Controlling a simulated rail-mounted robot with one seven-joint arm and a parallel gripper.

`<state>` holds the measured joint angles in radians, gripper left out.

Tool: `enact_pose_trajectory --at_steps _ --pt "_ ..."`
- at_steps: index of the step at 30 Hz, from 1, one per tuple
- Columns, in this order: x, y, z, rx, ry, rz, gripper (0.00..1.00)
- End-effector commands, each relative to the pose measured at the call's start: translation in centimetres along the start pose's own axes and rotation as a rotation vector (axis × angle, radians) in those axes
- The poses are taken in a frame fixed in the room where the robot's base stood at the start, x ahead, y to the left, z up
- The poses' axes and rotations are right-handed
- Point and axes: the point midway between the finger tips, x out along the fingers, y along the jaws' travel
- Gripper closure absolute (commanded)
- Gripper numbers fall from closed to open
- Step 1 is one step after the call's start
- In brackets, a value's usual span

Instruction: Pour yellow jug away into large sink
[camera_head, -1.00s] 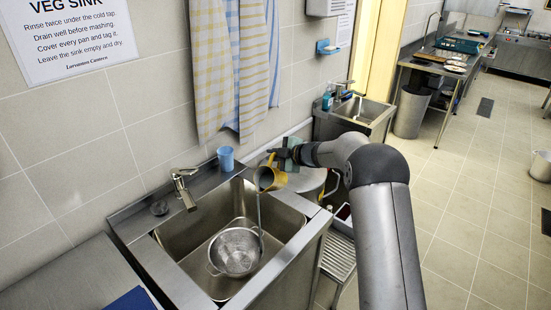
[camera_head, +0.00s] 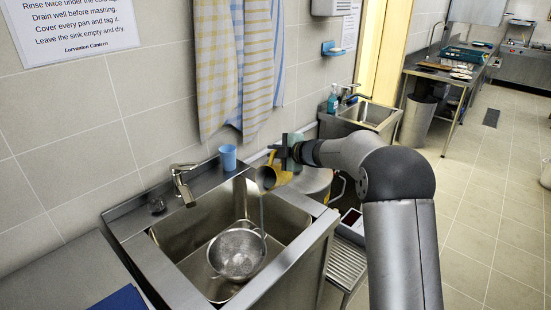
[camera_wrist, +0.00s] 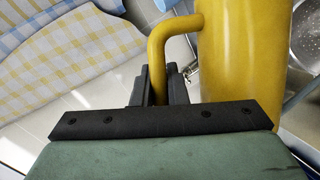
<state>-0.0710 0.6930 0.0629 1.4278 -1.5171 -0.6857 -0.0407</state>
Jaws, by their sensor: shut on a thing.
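The yellow jug (camera_head: 280,170) is held tipped over the back right part of the large sink (camera_head: 192,240), its dark mouth facing down and left. A thin grey streak (camera_head: 263,212), which looks like falling liquid, runs from the mouth towards the colander. My gripper (camera_head: 274,155) is shut on the jug's handle; the wrist view shows the fingers (camera_wrist: 160,88) around the handle (camera_wrist: 158,60) and the jug's body (camera_wrist: 240,60) to the right. The jug's contents are hidden. A metal colander (camera_head: 237,254) sits in the sink below and left of the jug.
A tap (camera_head: 182,185) and a blue cup (camera_head: 228,157) stand on the sink's back ledge. Towels (camera_head: 238,65) hang on the wall behind. A round metal vessel (camera_head: 314,181) stands right of the sink, near my arm. A smaller sink (camera_head: 365,115) lies beyond.

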Motion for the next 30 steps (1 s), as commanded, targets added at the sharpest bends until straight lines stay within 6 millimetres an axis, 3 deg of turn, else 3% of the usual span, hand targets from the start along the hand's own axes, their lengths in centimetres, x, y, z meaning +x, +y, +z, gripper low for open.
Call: enact_pose_trajectory --at_steps 30 --pt "-0.2 -1.9 -1.6 -0.185 -0.042 0.079 1.00"
